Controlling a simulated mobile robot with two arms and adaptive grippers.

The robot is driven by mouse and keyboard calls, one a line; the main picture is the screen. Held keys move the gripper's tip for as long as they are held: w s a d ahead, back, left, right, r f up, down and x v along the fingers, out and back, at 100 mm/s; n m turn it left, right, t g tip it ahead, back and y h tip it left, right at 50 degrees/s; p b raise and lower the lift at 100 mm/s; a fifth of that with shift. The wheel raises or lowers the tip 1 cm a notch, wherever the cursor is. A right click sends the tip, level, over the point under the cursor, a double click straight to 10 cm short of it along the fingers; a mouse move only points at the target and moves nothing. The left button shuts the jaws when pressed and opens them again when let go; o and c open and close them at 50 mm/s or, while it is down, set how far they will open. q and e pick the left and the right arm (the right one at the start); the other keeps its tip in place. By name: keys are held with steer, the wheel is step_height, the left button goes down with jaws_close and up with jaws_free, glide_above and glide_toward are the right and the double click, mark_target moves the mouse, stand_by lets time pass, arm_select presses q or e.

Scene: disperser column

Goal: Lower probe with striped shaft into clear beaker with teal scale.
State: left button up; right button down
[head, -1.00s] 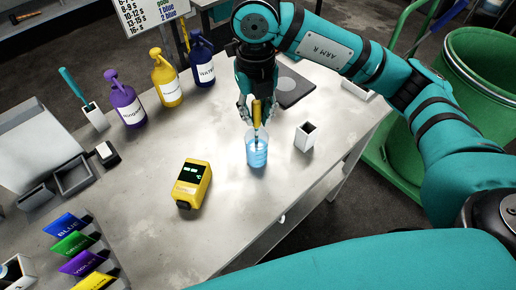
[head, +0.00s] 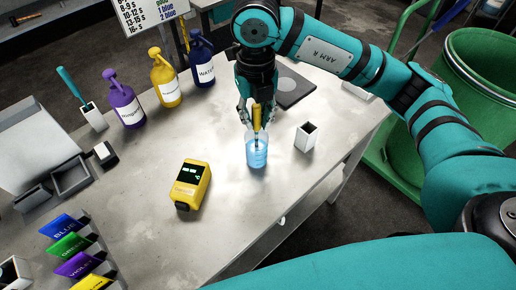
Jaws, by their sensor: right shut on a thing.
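The clear beaker (head: 257,154) stands upright on the table with blue liquid in it. The probe (head: 257,118) has a yellow handle, and its thin shaft points down into the beaker's mouth. The stripes on the shaft are too small to make out, and I cannot tell how deep the tip is. My right gripper (head: 256,113) is shut on the probe's handle just above the beaker and holds the probe roughly upright. The beaker's scale is too small to read. My left gripper is not in view.
A small white open holder (head: 306,137) stands close to the right of the beaker. A yellow meter (head: 192,185) with a lit display lies to the left. Purple (head: 124,104), yellow (head: 165,84) and blue (head: 202,64) bottles stand behind. The table front is clear.

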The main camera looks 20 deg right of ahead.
steer(key=c, duration=1.1)
jaws_free()
steer(key=shift+c, duration=0.2)
steer(key=shift+r, duration=0.15)
step_height(320, 180, up, 12)
steer(key=shift+f, duration=0.1)
